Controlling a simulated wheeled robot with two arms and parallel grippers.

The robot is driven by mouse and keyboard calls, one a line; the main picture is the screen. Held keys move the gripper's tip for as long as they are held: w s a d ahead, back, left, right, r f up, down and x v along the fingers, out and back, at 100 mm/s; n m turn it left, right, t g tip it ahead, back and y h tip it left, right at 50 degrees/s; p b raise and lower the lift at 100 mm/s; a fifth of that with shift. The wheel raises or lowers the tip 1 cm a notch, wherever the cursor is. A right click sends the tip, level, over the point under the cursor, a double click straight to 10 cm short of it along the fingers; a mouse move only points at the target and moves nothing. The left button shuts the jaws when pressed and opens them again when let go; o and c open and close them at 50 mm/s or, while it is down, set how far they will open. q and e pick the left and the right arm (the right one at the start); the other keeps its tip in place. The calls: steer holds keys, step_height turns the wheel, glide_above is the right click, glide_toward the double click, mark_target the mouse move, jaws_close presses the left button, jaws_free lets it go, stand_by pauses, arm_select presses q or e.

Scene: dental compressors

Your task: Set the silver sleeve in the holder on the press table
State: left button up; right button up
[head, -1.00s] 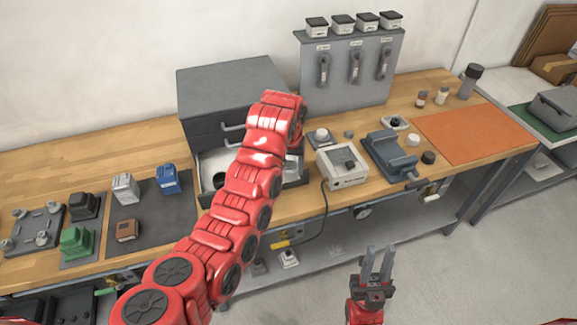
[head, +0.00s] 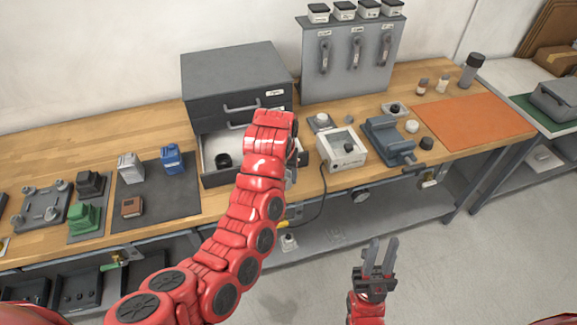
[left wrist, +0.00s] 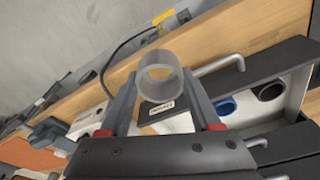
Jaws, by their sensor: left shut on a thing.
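The silver sleeve (left wrist: 160,76) is a short hollow grey ring. In the left wrist view it sits between the fingertips of my left gripper (left wrist: 160,90), which is shut on it, its opening facing the camera. In the head view my left gripper (head: 291,174) is at the right front of the open drawer, mostly behind my red arm; the sleeve cannot be made out there. My right gripper (head: 378,262) is open and empty, low in front of the bench. I cannot tell which fixture is the holder; a small grey plate with a white round part (head: 321,121) stands on the bench.
The open drawer (head: 205,172) holds a black ring (head: 223,160); a blue ring (left wrist: 226,105) shows in the left wrist view. The orange mat (head: 470,122) is clear.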

arm_select(q)
steer(key=s+a+f+n, duration=0.1)
steer(key=s+a+f, duration=1.3)
steer(key=s+f, duration=0.3)
steer(key=shift+f, duration=0.4)
